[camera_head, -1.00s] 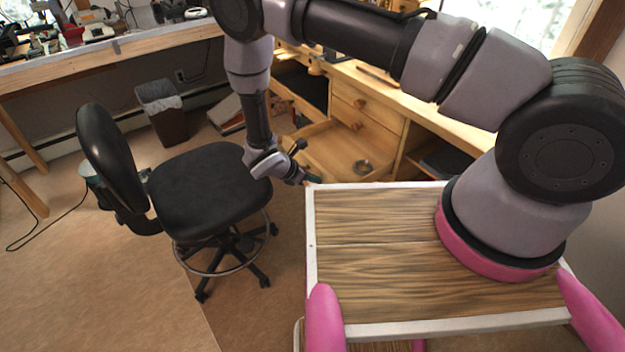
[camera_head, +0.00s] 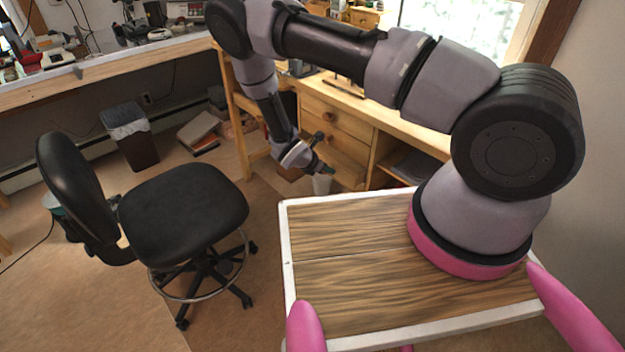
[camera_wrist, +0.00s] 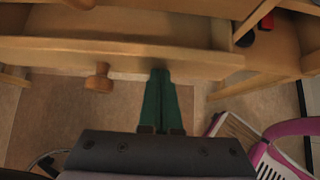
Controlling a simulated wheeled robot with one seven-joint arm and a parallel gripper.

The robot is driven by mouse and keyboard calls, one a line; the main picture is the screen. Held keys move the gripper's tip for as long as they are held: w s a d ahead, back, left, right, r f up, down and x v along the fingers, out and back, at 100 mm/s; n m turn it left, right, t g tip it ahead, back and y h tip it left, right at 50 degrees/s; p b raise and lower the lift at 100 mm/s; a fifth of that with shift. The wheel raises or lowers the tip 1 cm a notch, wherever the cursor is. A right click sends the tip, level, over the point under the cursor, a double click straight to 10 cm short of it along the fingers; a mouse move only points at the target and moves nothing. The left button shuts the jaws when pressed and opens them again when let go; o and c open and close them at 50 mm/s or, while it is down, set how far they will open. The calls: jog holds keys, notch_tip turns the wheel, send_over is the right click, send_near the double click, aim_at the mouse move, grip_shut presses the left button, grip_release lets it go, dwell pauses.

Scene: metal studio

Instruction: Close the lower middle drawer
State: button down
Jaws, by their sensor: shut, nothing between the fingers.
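The lower middle drawer (camera_wrist: 40,52) is the pale wood front with a round knob (camera_wrist: 98,80) in the wrist view. It seems to stand out a little from the cabinet; how far is hard to tell. In the head view the drawer (camera_head: 345,150) is partly hidden behind my gripper (camera_head: 331,173). My gripper is shut and empty. In the wrist view its green fingers (camera_wrist: 160,75) reach the drawer front, right of the knob, and appear to touch it.
The upper drawer (camera_head: 318,108) looks shut. An open shelf space (camera_head: 405,165) lies to its right. A black office chair (camera_head: 185,210) stands left of my base, with a bin (camera_head: 130,135) behind it. Some floor is clear between chair and desk.

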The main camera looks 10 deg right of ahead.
send_near(348, 166)
jog(key=x, duration=0.4)
jog(key=shift+w+d, duration=0.15)
jog(key=shift+d, duration=0.05)
